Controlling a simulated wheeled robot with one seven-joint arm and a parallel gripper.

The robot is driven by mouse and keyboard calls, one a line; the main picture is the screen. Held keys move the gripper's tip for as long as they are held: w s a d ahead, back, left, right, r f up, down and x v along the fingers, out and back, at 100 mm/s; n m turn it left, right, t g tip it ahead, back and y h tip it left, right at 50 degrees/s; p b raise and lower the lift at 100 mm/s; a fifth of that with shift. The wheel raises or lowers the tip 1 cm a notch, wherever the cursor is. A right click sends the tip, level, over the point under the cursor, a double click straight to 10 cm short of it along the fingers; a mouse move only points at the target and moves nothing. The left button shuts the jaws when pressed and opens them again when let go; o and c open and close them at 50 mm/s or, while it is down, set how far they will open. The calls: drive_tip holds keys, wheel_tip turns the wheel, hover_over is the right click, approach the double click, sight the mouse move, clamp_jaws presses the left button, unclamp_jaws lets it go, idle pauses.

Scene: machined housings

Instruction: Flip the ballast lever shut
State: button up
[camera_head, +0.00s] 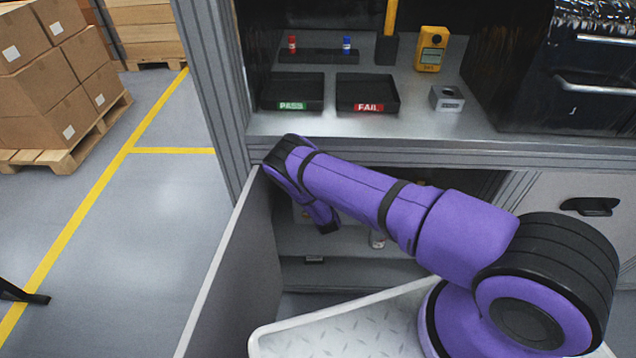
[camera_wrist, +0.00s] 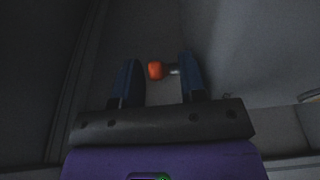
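The ballast lever appears to be the small part with an orange-red knob (camera_wrist: 155,70) and a short pale metal stem to its right in the wrist view. It lies against a grey surface. My gripper (camera_wrist: 159,63) is open, its two dark blue fingers apart on either side of the knob and stem in the picture. I cannot tell how far beyond the fingertips the knob is, and no contact shows. In the head view my arm reaches into the cabinet under the counter; the fingers and the lever cannot be made out there.
The cabinet door (camera_head: 236,285) stands open at the left of my arm. The counter edge (camera_head: 420,146) runs above. On the counter are a PASS tray (camera_head: 292,88), a FAIL tray (camera_head: 366,90), a yellow meter (camera_head: 431,50) and a machined block (camera_head: 447,98).

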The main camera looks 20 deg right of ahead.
drive_tip(key=shift+w, duration=0.6)
clamp_jaws()
drive_tip(key=m+h, duration=0.1)
drive_tip(key=m+g+h, duration=0.1)
drive_tip(key=h, duration=0.1)
drive_tip(key=a+m+h, duration=0.1)
drive_tip(key=h, duration=0.1)
drive_tip(key=shift+s+a, duration=0.1)
drive_tip(key=shift+s, duration=0.25)
drive_tip(key=shift+s+a+m+g+h, duration=0.1)
drive_tip(key=shift+a+m+g+h, duration=0.15)
drive_tip(key=shift+m+g+h, duration=0.45)
drive_tip(key=shift+s+a+m+g+h, duration=0.1)
drive_tip(key=shift+a+m+g+h, duration=0.25)
drive_tip(key=shift+m+h, duration=0.5)
drive_tip(key=shift+a+m+g+h, duration=0.15)
drive_tip(key=shift+m+g+h, duration=0.45)
drive_tip(key=shift+h, duration=0.35)
